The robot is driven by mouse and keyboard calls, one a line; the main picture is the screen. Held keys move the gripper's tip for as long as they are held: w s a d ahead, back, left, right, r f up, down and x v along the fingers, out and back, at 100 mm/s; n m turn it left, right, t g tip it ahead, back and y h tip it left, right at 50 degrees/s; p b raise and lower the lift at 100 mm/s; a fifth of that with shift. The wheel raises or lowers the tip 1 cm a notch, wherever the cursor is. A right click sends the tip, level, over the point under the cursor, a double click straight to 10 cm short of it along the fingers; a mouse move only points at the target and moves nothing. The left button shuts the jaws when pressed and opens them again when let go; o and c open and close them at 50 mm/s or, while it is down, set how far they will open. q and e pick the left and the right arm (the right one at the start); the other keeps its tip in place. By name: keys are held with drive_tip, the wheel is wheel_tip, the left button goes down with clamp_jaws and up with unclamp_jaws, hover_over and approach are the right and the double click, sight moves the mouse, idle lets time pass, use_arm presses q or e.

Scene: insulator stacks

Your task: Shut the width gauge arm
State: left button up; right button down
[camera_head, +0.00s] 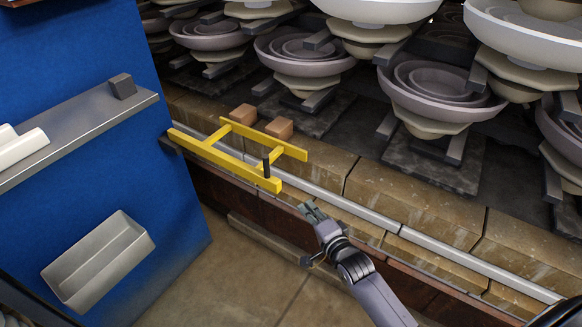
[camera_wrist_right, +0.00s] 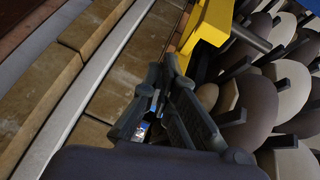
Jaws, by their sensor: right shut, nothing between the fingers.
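The yellow width gauge arm (camera_head: 228,161) is a flat ladder-like frame with a short black upright handle (camera_head: 267,166) near its front right end. It reaches out from beside the blue cabinet over the metal rail and stone ledge. Its left end is near a dark bracket at the cabinet's corner. Part of the yellow frame also shows at the top of the right wrist view (camera_wrist_right: 208,22). My right gripper (camera_head: 307,209) is shut and empty, below and to the right of the handle, apart from it. Its fingers show in the right wrist view (camera_wrist_right: 165,75). My left gripper is out of view.
A blue cabinet (camera_head: 90,150) with a grey shelf (camera_head: 75,135) and a tray (camera_head: 98,262) stands at left. Stacked insulators (camera_head: 445,90) fill the back. Two brown blocks (camera_head: 243,114) (camera_head: 280,128) sit by the yellow frame. A metal rail (camera_head: 440,245) runs along the ledge.

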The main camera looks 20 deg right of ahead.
wheel_tip(320, 180, up, 8)
drive_tip(key=w+m+t, duration=0.2)
drive_tip(key=w+a+p, duration=0.1)
drive_tip(key=w+a, duration=0.3)
drive_tip(key=w, duration=0.3)
drive_tip(key=shift+w+a+y, duration=0.25)
drive_tip(key=shift+y, duration=0.05)
drive_tip(key=shift+s, duration=0.1)
